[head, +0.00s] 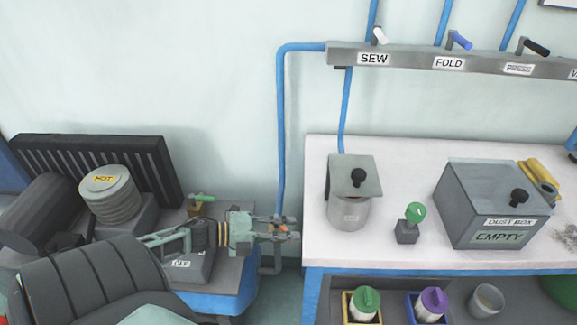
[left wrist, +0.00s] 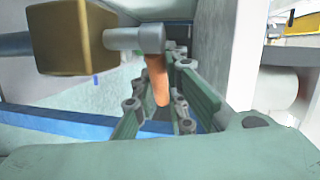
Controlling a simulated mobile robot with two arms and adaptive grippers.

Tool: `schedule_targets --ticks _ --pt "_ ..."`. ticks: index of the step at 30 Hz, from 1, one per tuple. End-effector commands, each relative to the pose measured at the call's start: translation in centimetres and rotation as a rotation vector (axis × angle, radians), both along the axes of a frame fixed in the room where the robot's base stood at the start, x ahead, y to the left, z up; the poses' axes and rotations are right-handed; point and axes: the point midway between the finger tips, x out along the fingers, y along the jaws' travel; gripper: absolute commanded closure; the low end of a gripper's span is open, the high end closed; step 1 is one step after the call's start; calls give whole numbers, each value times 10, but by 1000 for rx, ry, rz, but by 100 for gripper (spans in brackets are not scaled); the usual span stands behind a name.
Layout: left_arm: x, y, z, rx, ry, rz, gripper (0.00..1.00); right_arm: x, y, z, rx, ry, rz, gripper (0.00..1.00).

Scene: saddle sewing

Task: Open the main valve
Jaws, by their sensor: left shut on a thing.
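The main valve shows in the left wrist view as a brass block (left wrist: 75,35) with a grey stem and an orange handle (left wrist: 157,78). In the head view, only a bit of its orange handle (head: 283,229) shows at the foot of the blue pipe. My left gripper (head: 284,228) reaches in from the left and covers most of the valve. In the left wrist view, the green fingers of my left gripper (left wrist: 160,105) stand on both sides of the orange handle, shut on it. The handle points downward in that view. My right gripper is not in view.
A blue pipe (head: 281,130) runs up the wall beside the valve. Right is a white table (head: 400,150) with a grey dust box (head: 492,205). Labelled levers (head: 460,40) sit above.

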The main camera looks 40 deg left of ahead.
Motion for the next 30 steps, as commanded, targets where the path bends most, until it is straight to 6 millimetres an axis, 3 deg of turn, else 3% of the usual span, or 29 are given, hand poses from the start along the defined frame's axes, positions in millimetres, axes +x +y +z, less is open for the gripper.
schedule_targets --ticks 3,4,10,20,30 --pt "-2 0 -3 6 4 0 100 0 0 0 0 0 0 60" --pt "-2 0 -3 6 4 0 86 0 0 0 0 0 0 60" --pt "-1 0 -2 3 3 1 69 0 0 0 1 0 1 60" --pt "-2 1 -1 1 2 1 69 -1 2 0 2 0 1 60" --pt "-38 28 6 3 5 2 69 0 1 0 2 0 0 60"
